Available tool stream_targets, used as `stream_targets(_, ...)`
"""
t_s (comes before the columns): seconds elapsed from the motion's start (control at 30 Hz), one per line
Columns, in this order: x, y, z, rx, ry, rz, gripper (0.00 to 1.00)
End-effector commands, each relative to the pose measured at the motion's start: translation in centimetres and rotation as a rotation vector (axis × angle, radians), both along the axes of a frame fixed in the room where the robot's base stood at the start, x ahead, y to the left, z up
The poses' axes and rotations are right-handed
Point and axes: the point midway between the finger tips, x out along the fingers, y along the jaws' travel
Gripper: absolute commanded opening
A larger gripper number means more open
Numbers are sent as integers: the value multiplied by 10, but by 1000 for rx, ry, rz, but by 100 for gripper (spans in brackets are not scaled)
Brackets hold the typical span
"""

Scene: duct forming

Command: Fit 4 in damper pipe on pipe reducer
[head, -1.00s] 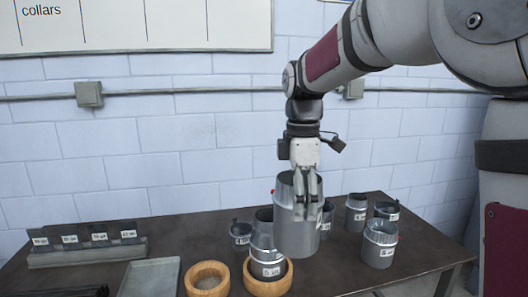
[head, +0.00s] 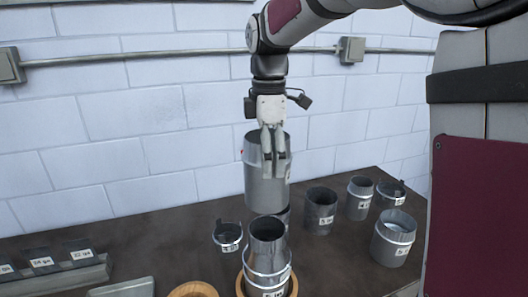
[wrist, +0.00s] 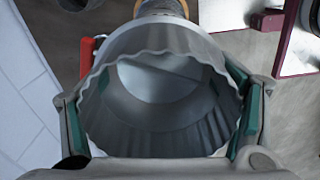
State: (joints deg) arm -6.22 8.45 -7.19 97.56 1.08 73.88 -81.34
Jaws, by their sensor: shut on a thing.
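My gripper (head: 272,158) is shut on the rim of a grey metal damper pipe (head: 262,188) and holds it upright in the air. In the wrist view I look down into the pipe (wrist: 160,40); a pale plate shows inside, and a red handle (wrist: 87,55) is on its left side. The pipe reducer (head: 266,262), a labelled metal piece narrower at the top, stands in a wooden ring (head: 241,287) on the table. The held pipe appears above the reducer in the head view, with a gap between them. The pipe's lower end is hidden in the wrist view.
On the dark table (head: 335,262), a short collar (head: 227,236) stands left of the reducer. Several labelled pipes, including one (head: 320,210) and a wide one (head: 393,238), stand to the right. Another wooden ring (head: 193,290) lies at the front left. A brick wall is behind.

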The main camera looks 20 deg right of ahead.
Motion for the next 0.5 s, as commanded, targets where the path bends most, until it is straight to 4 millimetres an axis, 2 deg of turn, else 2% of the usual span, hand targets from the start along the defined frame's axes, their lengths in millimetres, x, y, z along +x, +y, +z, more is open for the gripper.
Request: stream_targets(0.5,0,0,-28,0,1,0,44)
